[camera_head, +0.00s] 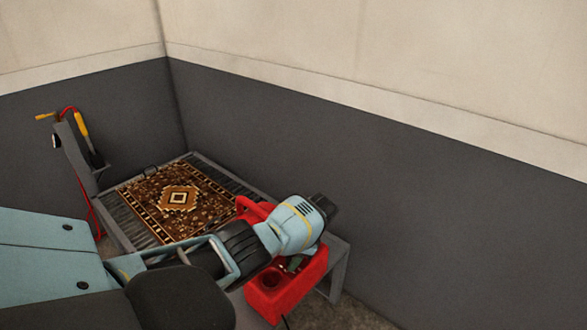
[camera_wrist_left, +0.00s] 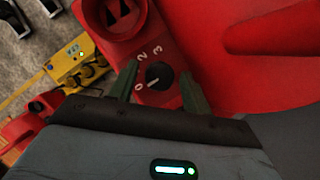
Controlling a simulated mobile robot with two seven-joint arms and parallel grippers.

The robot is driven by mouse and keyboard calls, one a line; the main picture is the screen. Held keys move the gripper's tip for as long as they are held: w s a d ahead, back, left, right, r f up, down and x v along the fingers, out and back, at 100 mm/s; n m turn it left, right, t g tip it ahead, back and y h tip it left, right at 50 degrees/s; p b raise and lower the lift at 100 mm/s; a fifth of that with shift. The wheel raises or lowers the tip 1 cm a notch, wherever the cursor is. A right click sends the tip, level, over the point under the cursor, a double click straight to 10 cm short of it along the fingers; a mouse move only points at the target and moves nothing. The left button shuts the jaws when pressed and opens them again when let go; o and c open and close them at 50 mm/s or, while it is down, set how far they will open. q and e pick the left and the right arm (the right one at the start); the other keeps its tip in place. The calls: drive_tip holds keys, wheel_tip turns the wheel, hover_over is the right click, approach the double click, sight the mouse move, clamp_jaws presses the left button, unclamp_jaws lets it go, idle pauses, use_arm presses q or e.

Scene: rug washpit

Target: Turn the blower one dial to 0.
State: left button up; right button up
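The red blower (camera_head: 262,299) stands at the near right end of the rug table; its red housing fills much of the left wrist view (camera_wrist_left: 225,95). Its dial (camera_wrist_left: 159,75) is a black round knob with a white mark pointing down-left, towards the printed 0. The numbers 2 and 3 also show; no 1 is visible. My left gripper (camera_wrist_left: 159,70) is open, with one dark green finger on each side of the dial. I cannot tell whether either finger touches the knob. In the head view my left arm covers part of the blower. My right gripper is not in view.
A patterned rug (camera_head: 178,198) lies on a slatted grey table (camera_head: 128,233). A post (camera_head: 76,155) with a yellow-handled wand (camera_head: 81,124) and red hose stands at left. Dark walls close the corner. A yellow box (camera_wrist_left: 82,62) with small lights shows in the wrist view.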

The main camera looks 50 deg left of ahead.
use_arm(q)
drive_tip(key=shift+o, duration=0.3)
drive_tip(key=shift+r, duration=0.1)
drive_tip(key=p+v, duration=0.2)
drive_tip(key=v, duration=0.5)
drive_tip(key=shift+r, duration=0.25)
drive_tip(key=shift+w+d, duration=0.1)
